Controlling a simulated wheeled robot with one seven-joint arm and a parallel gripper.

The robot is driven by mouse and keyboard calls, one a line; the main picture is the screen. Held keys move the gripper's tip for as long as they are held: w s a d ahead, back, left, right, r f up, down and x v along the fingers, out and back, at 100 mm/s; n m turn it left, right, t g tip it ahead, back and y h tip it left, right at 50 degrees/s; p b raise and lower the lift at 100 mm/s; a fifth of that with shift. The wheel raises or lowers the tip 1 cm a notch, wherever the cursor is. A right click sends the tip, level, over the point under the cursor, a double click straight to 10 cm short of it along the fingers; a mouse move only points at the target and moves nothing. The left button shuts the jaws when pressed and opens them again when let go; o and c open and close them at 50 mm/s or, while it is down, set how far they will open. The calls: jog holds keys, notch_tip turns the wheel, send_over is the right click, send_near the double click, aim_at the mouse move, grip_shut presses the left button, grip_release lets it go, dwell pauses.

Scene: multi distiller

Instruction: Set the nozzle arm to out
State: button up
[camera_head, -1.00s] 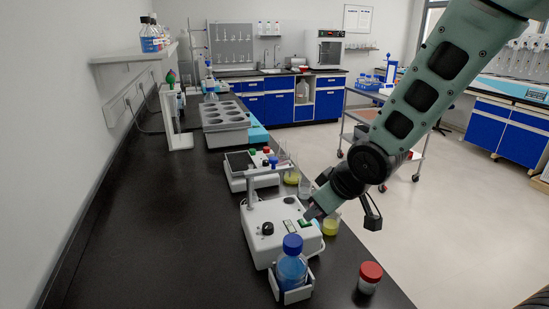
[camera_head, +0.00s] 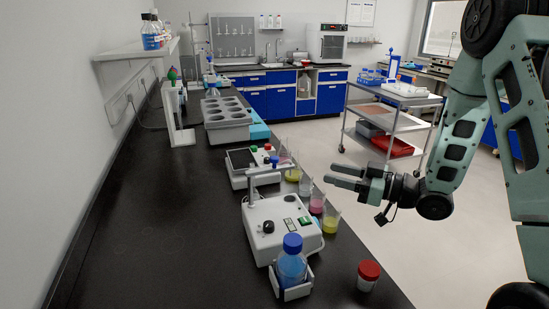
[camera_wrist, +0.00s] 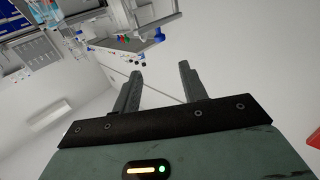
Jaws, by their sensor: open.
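The white dosing unit (camera_head: 280,226) stands on the black bench, with a dark knob and a green display on top. A thin pale arm (camera_head: 264,172), which looks like the nozzle arm, sits on a post at its back left and points right, level. A blue-capped bottle (camera_head: 291,262) stands in a holder at the unit's front. My gripper (camera_head: 331,174) is open and empty, to the right of the unit and above the bench's right edge, fingers pointing left. In the wrist view my two fingers (camera_wrist: 160,70) are apart with nothing between them.
Beakers with pink (camera_head: 317,203) and yellow liquid (camera_head: 331,220) stand right of the unit. A red-capped jar (camera_head: 368,275) is at the front. A second white device (camera_head: 247,165) and a grey block with wells (camera_head: 226,118) stand behind. The bench's left side is clear.

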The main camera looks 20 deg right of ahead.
aim_at(274, 157)
jog(key=p+x, duration=0.4)
jog(key=x, duration=1.3)
jog(key=shift+w+a+f+p, duration=0.1)
jog(key=shift+p, duration=0.2)
grip_shut()
